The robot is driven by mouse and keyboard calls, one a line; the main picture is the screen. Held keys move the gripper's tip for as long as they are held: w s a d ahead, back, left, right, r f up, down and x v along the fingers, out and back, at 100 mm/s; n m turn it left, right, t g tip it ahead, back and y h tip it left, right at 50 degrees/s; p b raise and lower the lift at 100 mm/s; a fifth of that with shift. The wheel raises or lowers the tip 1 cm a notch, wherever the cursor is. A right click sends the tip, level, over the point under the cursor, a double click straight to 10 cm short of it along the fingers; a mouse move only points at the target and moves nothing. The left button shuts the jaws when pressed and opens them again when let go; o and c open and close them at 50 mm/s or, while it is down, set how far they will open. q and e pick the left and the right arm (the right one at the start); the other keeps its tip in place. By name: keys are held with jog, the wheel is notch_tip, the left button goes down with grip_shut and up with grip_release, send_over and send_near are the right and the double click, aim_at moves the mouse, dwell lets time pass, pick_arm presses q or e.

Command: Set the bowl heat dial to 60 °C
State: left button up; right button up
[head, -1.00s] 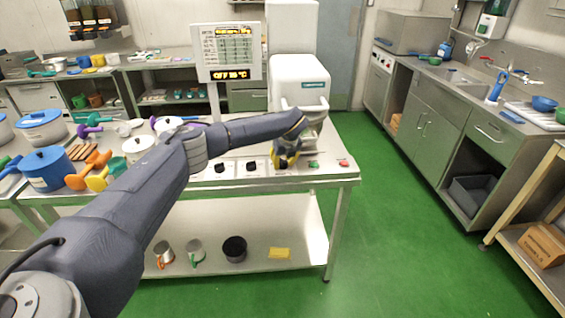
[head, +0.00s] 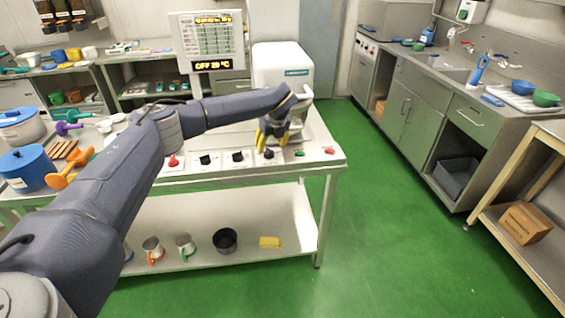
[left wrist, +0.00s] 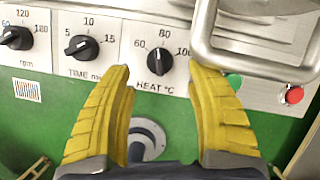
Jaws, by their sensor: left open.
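The bowl heat dial (left wrist: 159,63) is a black knob on the pale front panel, with 60, 80 and 100 around it and HEAT °C below. It also shows in the head view (head: 268,154), just under my fingers. Where its pointer stands is hard to tell. My left gripper (left wrist: 161,72) is open and empty, with its yellow fingertips to the left and right of the dial; contact is not visible. It also shows in the head view (head: 271,138). A display (head: 212,65) above the bench seems to read OFF 20 °C. My right gripper is not in view.
The time dial (left wrist: 83,47) and rpm dial (left wrist: 16,37) sit left of the heat dial. Green (left wrist: 234,80) and red (left wrist: 291,94) buttons sit to its right. A metal loop handle (left wrist: 262,65) juts out at the upper right, close to my right finger.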

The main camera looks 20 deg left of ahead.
pick_arm(q)
jog(key=s+d, duration=0.8)
jog(key=shift+d+f, duration=0.25)
